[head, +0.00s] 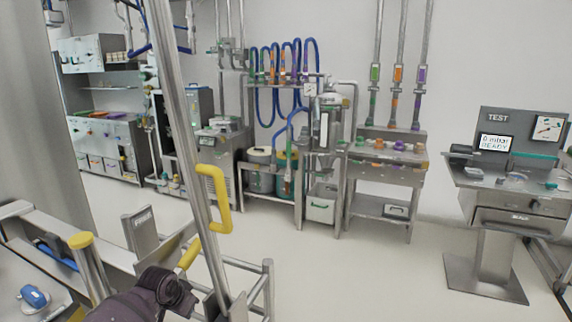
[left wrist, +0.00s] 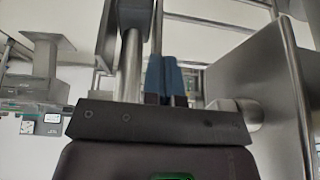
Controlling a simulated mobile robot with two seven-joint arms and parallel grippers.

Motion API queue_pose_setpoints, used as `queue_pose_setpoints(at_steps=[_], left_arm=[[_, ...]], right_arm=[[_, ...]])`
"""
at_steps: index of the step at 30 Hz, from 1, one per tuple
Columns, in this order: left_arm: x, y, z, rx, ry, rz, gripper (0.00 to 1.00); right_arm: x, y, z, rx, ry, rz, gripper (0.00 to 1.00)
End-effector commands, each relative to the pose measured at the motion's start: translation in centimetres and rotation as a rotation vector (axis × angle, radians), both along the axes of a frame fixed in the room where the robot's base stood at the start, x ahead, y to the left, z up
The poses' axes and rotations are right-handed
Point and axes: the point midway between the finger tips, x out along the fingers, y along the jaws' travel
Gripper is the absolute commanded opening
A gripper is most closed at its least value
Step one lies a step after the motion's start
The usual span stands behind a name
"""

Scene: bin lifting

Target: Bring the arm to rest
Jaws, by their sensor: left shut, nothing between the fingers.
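My left arm's dark, rounded links come in at the bottom left of the head view, by a yellow bar and a slanted metal post. Its fingers cannot be made out there. In the left wrist view, my left gripper (left wrist: 164,75) shows two blue fingers close together above its dark body. They are shut with nothing between them. A grey metal post stands close to the left of the fingers, and a broad metal panel (left wrist: 250,75) is close on the right. My right gripper is in neither view.
The slanted post (head: 185,140) carries a yellow handle (head: 222,200) close in front. Metal rails and a yellow-capped post (head: 80,241) crowd the lower left. A test bench (head: 510,190) stands at right; a workbench (head: 385,170) stands behind. The middle floor (head: 350,275) is clear.

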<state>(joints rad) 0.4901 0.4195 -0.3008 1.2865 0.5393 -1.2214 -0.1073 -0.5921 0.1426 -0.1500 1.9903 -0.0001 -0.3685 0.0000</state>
Motion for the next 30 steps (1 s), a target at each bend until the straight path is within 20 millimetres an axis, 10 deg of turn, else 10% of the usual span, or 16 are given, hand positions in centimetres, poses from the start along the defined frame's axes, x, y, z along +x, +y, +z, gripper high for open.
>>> queue_pose_setpoints(at_steps=[15, 30], left_arm=[[-15.7, -1.7, -9.5, -0.108, -0.261, 0.111, 0.0], [-30.5, 0.1, -7.7, -0.105, -0.535, 0.273, 0.0]], right_arm=[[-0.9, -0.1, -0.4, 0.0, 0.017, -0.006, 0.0], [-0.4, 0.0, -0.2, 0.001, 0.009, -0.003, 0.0]])
